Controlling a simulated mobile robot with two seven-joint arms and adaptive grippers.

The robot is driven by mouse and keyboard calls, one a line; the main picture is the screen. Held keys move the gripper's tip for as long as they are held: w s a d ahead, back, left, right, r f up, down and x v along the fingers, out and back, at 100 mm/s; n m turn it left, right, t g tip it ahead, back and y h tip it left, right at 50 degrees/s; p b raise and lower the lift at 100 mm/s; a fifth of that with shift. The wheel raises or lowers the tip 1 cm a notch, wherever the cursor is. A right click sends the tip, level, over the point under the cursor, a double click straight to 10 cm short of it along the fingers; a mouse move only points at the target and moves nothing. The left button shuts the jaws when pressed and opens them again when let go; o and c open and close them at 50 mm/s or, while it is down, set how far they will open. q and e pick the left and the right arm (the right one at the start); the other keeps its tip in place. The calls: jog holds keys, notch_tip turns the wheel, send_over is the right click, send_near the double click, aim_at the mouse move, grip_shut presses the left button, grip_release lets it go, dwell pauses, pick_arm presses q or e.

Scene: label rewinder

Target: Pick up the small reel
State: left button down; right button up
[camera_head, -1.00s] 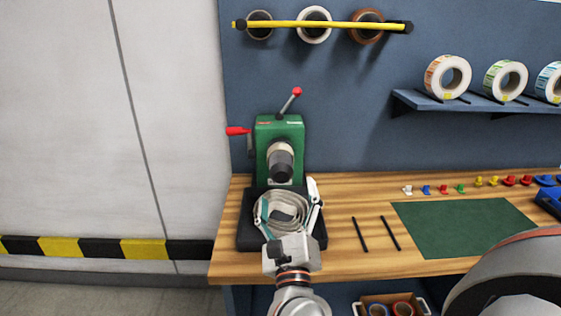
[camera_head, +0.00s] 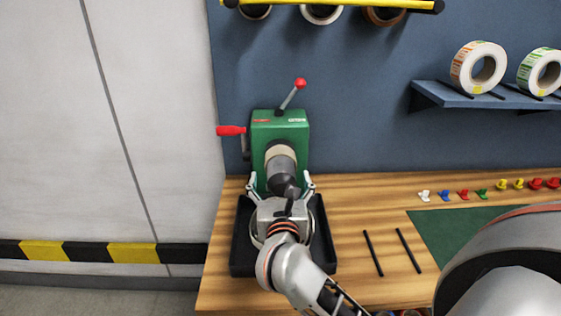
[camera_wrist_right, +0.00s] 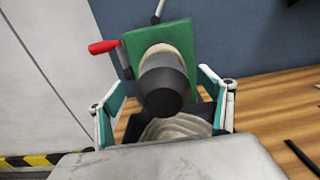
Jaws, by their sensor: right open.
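The green rewinder (camera_head: 262,128) stands at the back left of the bench. A small pale reel (camera_head: 281,152) sits around its spindle, behind the dark spindle end (camera_head: 284,170). In the right wrist view, the reel (camera_wrist_right: 157,54) is partly hidden by the dark end (camera_wrist_right: 165,85). My right gripper (camera_head: 280,183) is open and empty, in front of the rewinder. Its fingers stand apart on either side of the dark end in the right wrist view (camera_wrist_right: 165,80). Whether they touch anything is unclear. My left gripper is not in view.
A black tray (camera_head: 243,255) lies below my right gripper, with a coiled pale strip (camera_wrist_right: 175,130) in it. The rewinder has a red crank handle (camera_head: 231,131) and a red-knobbed lever (camera_head: 293,93). Two black rods (camera_head: 373,253) lie to the right.

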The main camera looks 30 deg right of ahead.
jog(key=x, duration=0.5)
jog(key=shift+d+r+p, duration=0.15)
jog(key=shift+d+p, duration=0.05)
jog(key=shift+p, duration=0.15)
jog(key=shift+w+d, duration=0.1)
jog(key=shift+w, duration=0.15)
jog(key=c, duration=1.2)
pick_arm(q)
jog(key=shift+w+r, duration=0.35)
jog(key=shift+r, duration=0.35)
pick_arm(e)
jog(key=shift+c, duration=0.6)
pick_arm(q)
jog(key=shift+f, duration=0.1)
